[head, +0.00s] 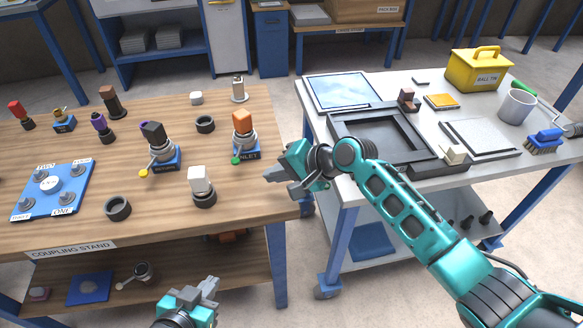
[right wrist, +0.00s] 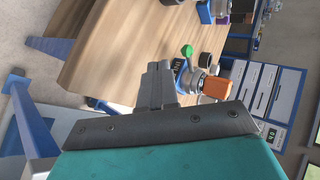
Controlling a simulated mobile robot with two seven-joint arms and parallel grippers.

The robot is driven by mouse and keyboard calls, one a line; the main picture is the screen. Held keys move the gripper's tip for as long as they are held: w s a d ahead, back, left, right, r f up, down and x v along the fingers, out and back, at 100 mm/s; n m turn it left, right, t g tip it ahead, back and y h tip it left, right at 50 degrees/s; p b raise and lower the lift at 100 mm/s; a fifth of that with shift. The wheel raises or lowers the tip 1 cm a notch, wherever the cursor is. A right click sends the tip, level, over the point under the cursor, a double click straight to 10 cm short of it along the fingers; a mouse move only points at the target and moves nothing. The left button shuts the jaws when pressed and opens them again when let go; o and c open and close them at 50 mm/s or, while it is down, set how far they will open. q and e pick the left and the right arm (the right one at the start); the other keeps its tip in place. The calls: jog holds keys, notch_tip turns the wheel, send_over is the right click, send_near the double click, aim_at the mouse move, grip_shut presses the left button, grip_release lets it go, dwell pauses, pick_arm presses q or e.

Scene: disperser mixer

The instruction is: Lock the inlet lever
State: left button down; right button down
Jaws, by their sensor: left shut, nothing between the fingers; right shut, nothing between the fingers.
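The inlet unit stands on the wooden table's right part: a silver coupling with an orange block (head: 243,119) on a blue base (head: 247,154) whose label partly reads "NLET". Its inlet lever ends in a green knob (head: 236,160) at the base's front left; the knob also shows in the right wrist view (right wrist: 187,51). My right gripper (head: 277,184) is shut and empty near the table's right edge, to the right of and nearer than the unit, apart from the lever. My left gripper (head: 208,288) is shut and empty at the bottom of the view, in front of the table.
A similar unit with a yellow-knobbed lever (head: 143,172) stands to the left. A white-topped fitting (head: 201,184) stands in front of the inlet unit, and a dark ring (head: 205,124) lies behind left. A grey cart (head: 360,190) stands to the right across a gap.

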jog(key=shift+s+d+r+p, duration=0.3)
jog(key=shift+s+d+r, duration=1)
jog(key=shift+d+r, duration=0.3)
jog(key=shift+f, duration=0.1)
jog(key=s+d+f+n+t+h, duration=0.25)
jog(key=s+d+f+t, duration=0.25)
jog(key=s+d+f, duration=0.4)
jog(key=s+d+f+n+t+h, duration=0.2)
jog(key=s+d+f+n+h, duration=0.2)
jog(key=s+d, duration=0.5)
jog(key=shift+d+f+h, duration=0.3)
jog(key=shift+d+h, duration=0.35)
jog(key=shift+d, duration=0.35)
